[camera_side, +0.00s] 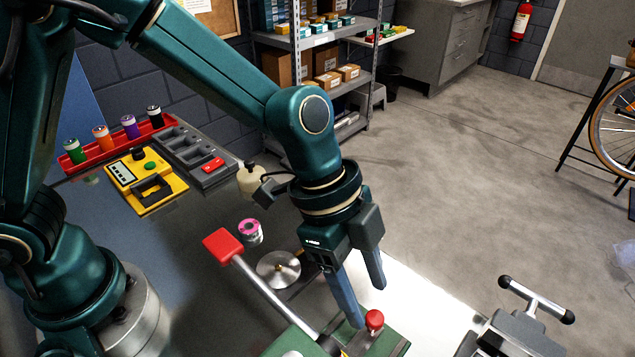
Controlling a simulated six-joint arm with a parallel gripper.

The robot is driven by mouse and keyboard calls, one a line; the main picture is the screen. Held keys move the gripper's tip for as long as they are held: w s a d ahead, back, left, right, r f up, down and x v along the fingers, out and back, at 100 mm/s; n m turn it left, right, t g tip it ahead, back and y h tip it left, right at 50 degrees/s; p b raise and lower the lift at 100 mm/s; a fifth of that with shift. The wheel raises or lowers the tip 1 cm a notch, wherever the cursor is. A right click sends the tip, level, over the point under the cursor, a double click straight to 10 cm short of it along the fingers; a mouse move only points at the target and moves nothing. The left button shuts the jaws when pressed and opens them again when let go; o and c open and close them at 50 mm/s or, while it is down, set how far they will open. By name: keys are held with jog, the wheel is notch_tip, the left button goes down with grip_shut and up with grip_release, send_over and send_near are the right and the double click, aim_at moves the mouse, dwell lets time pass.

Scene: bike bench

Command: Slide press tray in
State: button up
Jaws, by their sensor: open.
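A press (290,342) with a green body stands at the bottom edge, partly cut off. Its silver lever ends in a red grip (222,246) that points up and left. A red knob (374,319) sits on a green part at the press's right side; this may be the press tray, but most of it is out of view. My gripper (368,306) points down with its fingers apart and nothing between them. Its near fingertip is just left of the red knob in the picture; I cannot tell whether they touch.
A silver disc (279,269) and a pink-topped spool (250,231) are by the lever. A yellow tester (147,184), a red rack (115,142) of coloured cells and a grey tray (196,157) stand at the back left. A clamp (535,298) is at lower right.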

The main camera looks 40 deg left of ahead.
aim_at(375, 315)
jog(key=shift+v, duration=1.15)
jog(key=shift+w+d+f+m+g, duration=0.1)
jog(key=shift+d+f+m+g, duration=0.2)
jog(key=shift+f+m, duration=0.4)
jog(key=shift+w+d+f+m+g, duration=0.15)
jog(key=shift+d+f+m, duration=0.3)
jog(key=shift+f, duration=0.5)
jog(key=shift+w+d+f+m+g, duration=0.1)
jog(key=shift+d+f+m+g, duration=0.2)
jog(key=shift+f+m, duration=0.45)
grip_shut()
